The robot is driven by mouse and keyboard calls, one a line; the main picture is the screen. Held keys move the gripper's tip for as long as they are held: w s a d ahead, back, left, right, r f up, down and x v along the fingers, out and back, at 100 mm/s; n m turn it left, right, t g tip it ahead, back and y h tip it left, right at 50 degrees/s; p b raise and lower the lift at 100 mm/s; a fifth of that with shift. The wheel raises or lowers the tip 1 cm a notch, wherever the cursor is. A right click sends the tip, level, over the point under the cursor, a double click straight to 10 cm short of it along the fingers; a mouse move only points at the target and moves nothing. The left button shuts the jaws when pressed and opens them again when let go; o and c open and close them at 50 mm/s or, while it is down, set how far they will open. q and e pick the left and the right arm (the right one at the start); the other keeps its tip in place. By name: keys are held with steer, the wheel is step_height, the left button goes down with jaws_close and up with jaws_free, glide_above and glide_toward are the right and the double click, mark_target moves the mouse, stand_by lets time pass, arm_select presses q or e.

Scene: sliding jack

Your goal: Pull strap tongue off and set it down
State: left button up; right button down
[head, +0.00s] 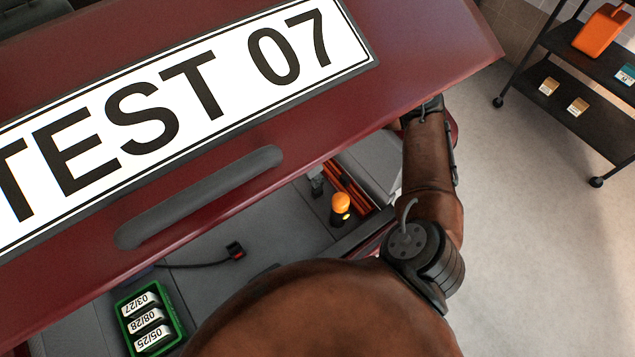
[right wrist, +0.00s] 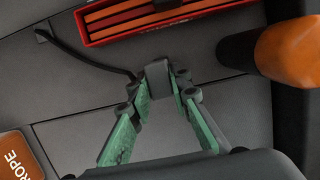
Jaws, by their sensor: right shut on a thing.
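In the right wrist view, my right gripper (right wrist: 160,92) has green-padded fingers closed at their tips on a small dark grey piece, which appears to be the strap tongue (right wrist: 159,76). A black strap (right wrist: 95,57) runs from the upper left to the fingertips. I cannot tell whether it is joined to the held piece. In the head view, a black strap with a black and red end piece (head: 235,250) lies on the grey trunk floor. My right forearm reaches under the red lid there, and the lid hides most of the hand. My left gripper is not in view.
A red tray with orange bars (right wrist: 150,18) lies just beyond the fingertips. An orange-headed torch (right wrist: 288,52) is to their right, and an orange ROPE label (right wrist: 20,155) at lower left. The raised lid (head: 430,45) overhangs the trunk; a green box (head: 178,325) holds several date cards.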

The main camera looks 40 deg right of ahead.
steer(key=shift+r+p, duration=1.45)
steer(key=shift+r, duration=0.55)
